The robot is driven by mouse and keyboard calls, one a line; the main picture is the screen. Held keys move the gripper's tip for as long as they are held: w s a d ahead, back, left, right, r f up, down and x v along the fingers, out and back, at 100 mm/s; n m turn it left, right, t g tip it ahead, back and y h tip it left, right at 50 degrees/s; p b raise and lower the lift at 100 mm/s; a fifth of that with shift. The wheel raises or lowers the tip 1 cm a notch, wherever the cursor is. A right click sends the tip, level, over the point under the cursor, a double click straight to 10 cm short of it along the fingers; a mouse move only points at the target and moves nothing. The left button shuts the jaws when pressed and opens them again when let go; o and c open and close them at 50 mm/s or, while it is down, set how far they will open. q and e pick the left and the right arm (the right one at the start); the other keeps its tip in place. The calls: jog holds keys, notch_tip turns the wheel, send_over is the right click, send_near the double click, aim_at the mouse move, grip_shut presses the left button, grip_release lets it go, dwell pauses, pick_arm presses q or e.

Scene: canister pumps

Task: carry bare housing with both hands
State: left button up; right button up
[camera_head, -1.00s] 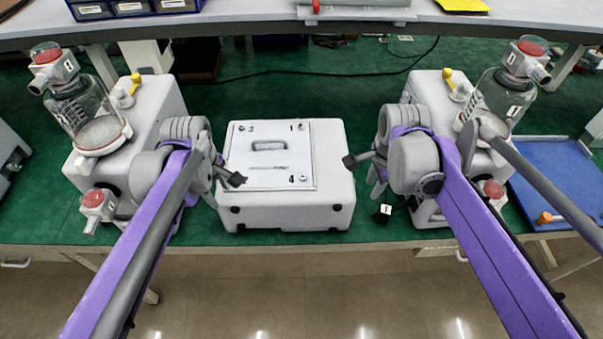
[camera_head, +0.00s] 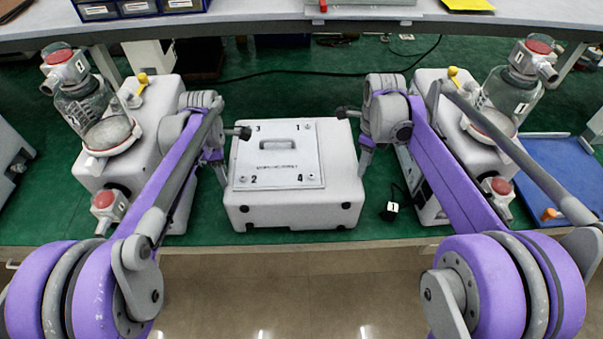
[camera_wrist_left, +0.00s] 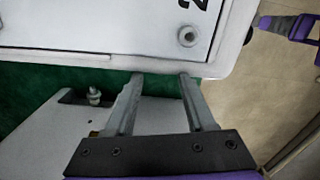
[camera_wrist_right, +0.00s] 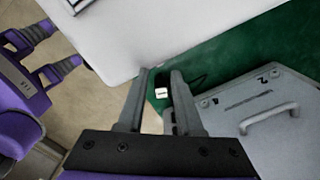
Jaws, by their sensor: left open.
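Contact cannot be told.
A pump with a glass canister stands at left (camera_head: 150,110) and another at right (camera_head: 430,90), close outside my arms. A black plug with a white tag (camera_head: 391,209) lies right of the housing. A blue mat (camera_head: 560,175) lies far right. A grey shelf (camera_head: 250,28) spans the back.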

aim_at(230, 193)
pick_arm(q)
notch_tip(230, 193, down, 9)
jog(key=shift+f, duration=0.1)
pick_arm(e)
notch_tip(230, 193, down, 9)
jog(key=shift+f, duration=0.1)
pick_arm(q)
jog(key=c, duration=0.6)
pick_arm(e)
grip_shut()
pick_arm(q)
grip_shut()
dwell(0.3)
